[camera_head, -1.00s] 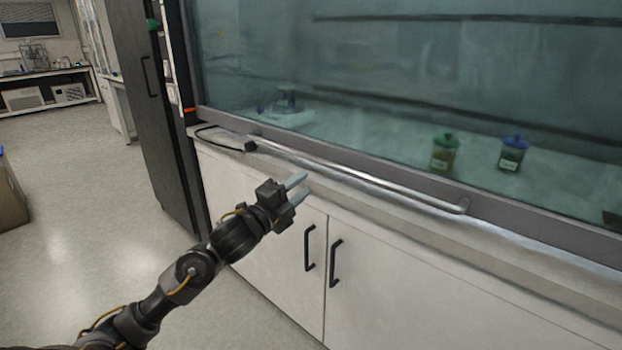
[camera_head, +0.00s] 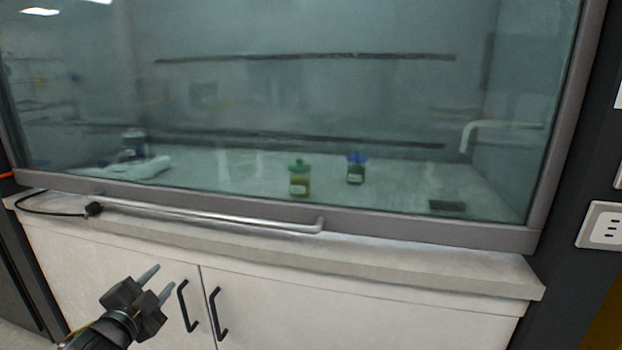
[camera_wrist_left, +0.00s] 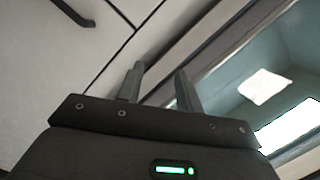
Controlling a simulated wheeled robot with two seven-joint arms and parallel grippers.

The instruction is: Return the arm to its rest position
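My left gripper (camera_head: 158,283) is low at the left of the head view, in front of the white cabinet doors. Its two grey fingers are apart with nothing between them. In the left wrist view the fingers (camera_wrist_left: 160,88) are also apart and empty, with cabinet and fume hood behind them. My left arm comes in from the lower left corner; most of it is out of the frame. My right gripper is not in view.
The fume hood's glass sash (camera_head: 235,110) is down, with a metal handle bar (camera_head: 220,217) along its bottom. Behind the glass stand a green-capped jar (camera_head: 299,180) and a blue-capped jar (camera_head: 356,170). A counter ledge (camera_head: 400,262) and black door handles (camera_head: 186,305) are near my gripper.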

